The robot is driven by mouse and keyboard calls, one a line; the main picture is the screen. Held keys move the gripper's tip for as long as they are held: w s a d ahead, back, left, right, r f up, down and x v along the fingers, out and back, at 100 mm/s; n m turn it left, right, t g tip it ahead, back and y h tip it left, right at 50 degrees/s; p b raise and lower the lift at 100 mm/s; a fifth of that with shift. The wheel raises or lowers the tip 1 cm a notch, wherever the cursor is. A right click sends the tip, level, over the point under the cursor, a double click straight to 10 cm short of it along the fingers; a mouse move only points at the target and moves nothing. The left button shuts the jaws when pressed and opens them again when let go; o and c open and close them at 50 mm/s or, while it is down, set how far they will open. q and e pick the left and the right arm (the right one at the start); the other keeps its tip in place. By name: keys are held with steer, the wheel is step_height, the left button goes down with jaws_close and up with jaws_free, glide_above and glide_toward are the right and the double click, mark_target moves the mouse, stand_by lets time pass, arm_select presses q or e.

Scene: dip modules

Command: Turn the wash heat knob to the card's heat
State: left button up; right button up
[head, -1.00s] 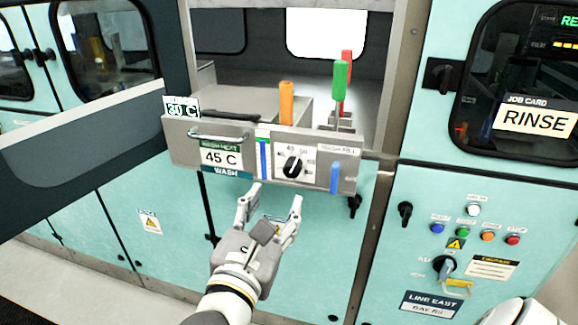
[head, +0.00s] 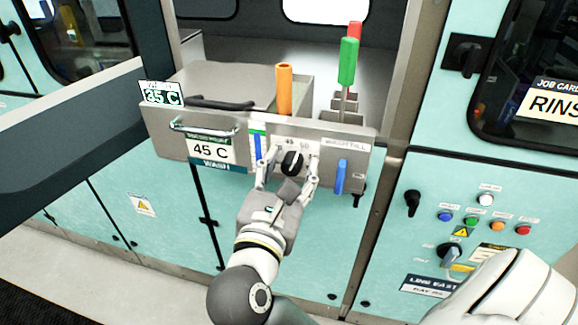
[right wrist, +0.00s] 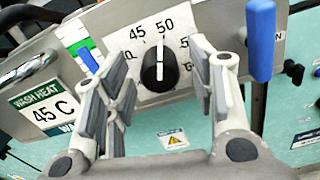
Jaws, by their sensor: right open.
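The black wash heat knob (head: 292,163), with a white pointer line, sits on a white dial plate on the metal drawer front. In the right wrist view the knob (right wrist: 158,70) has its pointer upward, near the 45 and 50 marks. The wash heat card (head: 211,150) reads 45 C; it also shows in the right wrist view (right wrist: 46,104). A small display (head: 161,93) on the drawer's left corner reads 35 C. My right gripper (head: 288,178) is open, its fingers on either side of the knob; contact cannot be told. My left gripper is out of view.
A blue lever (head: 340,177) stands close right of the knob, a blue slider (head: 257,146) close left. A drawer handle (head: 205,127) is further left. Orange (head: 284,90) and green (head: 348,62) handles rise behind the panel. A button panel (head: 484,215) is at right.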

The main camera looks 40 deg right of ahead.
steer(key=shift+c, duration=0.7)
steer(key=c, duration=0.9)
steer(key=n+p, duration=0.2)
steer(key=n, duration=0.2)
steer(key=shift+r, duration=0.1)
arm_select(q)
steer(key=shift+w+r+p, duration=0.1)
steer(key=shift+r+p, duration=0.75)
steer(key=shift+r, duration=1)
arm_select(e)
steer(key=shift+n, duration=1.6)
